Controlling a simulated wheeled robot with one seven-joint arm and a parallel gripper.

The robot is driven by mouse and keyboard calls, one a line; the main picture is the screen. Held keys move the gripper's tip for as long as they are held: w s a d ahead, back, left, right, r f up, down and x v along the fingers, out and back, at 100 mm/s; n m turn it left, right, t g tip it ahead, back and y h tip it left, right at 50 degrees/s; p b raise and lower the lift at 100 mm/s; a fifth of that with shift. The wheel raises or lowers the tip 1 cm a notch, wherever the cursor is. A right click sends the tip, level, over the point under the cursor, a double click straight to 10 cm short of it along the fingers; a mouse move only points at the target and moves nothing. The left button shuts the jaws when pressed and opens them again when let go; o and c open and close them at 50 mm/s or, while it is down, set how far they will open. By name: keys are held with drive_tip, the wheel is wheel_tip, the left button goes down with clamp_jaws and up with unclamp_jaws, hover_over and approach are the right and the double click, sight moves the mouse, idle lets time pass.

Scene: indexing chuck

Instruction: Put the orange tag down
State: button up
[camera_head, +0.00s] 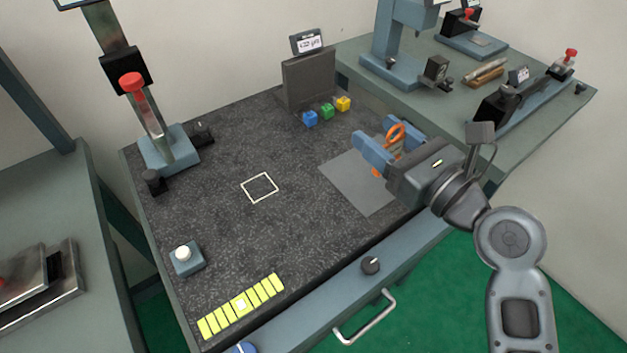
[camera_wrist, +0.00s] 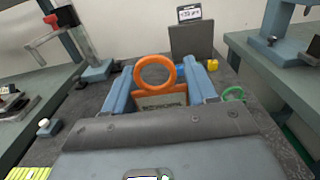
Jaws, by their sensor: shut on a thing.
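My gripper (camera_head: 381,145) is above the right part of the dark speckled worktop, over or near a plain grey square patch (camera_head: 352,187). Its blue fingers are shut on the orange tag (camera_head: 396,133). In the wrist view the orange tag (camera_wrist: 155,70) stands upright between the fingers (camera_wrist: 158,88), its orange ring up and a pale lettered plate below. The plate's lower part is hidden by the gripper body. I cannot tell how high the tag is above the worktop.
A press-like stand (camera_head: 168,148), white-button box (camera_head: 186,257) and yellow strip (camera_head: 241,305) are leftward.

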drive_tip(key=a+f, duration=0.2)
drive_tip(key=a, duration=0.1)
drive_tip(key=a+f, duration=0.2)
drive_tip(key=a, duration=0.1)
drive_tip(key=a+f, duration=0.2)
drive_tip(key=a, duration=0.2)
drive_tip(key=shift+w+a, duration=0.1)
drive_tip(key=shift+w, duration=0.3)
drive_tip(key=shift+f+b, duration=0.8)
drive_tip(key=shift+f, duration=1.3)
drive_tip(key=shift+f, duration=0.15)
drive_tip(key=o, duration=1)
